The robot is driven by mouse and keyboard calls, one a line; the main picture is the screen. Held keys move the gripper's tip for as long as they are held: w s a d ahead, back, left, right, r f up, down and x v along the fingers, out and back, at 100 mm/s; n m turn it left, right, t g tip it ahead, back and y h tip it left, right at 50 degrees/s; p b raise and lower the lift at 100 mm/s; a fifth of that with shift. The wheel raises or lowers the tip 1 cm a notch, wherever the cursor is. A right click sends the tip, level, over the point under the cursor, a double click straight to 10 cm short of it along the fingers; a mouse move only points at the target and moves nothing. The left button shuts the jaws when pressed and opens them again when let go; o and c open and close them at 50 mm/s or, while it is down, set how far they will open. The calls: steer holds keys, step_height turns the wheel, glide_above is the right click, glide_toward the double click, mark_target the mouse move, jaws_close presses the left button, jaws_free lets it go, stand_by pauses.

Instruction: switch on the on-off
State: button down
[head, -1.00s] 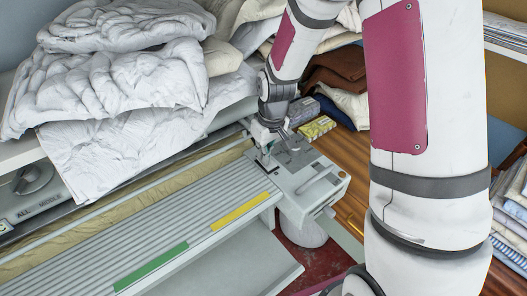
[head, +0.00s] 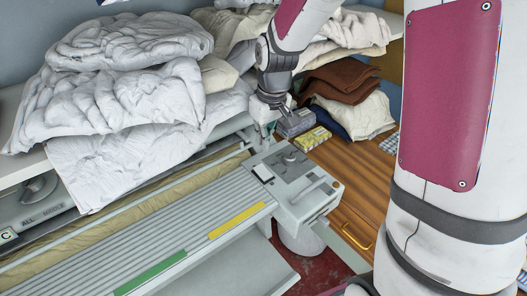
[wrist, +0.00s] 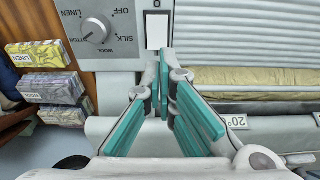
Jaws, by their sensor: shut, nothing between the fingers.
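The ironer's control box (head: 297,185) stands at the right end of the roller. On its top is a white rectangular switch plate (head: 262,173), beside a round dial (head: 291,157). In the wrist view the white switch (wrist: 157,31) has a "0" mark by its upper end; I cannot tell which way it is set. The dial (wrist: 95,30) there is ringed by upside-down words such as OFF, SILK and LINEN. My gripper (wrist: 164,72) has teal pads and is shut and empty, just below the switch in that view. In the head view my gripper (head: 263,139) is behind the control box, apart from the switch.
White bedding (head: 130,90) is piled to the left. Folded brown cloths (head: 340,80) lie at the back. The slatted feed board (head: 150,235) is clear.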

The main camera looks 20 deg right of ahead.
steer(key=shift+s+r, duration=0.15)
steer(key=shift+r, duration=0.6)
steer(key=shift+s+r, duration=0.1)
steer(key=shift+r, duration=0.6)
steer(key=shift+w+a, duration=0.1)
steer(key=shift+w, duration=0.45)
steer(key=p, duration=0.1)
glide_toward(258, 168)
steer(key=f, duration=0.3)
steer(key=w+f, duration=0.1)
steer(key=f, duration=0.1)
steer(key=shift+a+f, duration=0.15)
steer(key=shift+a, duration=0.05)
steer(key=shift+w+f, duration=0.1)
steer(key=shift+f, duration=0.7)
steer(key=shift+f, duration=0.1)
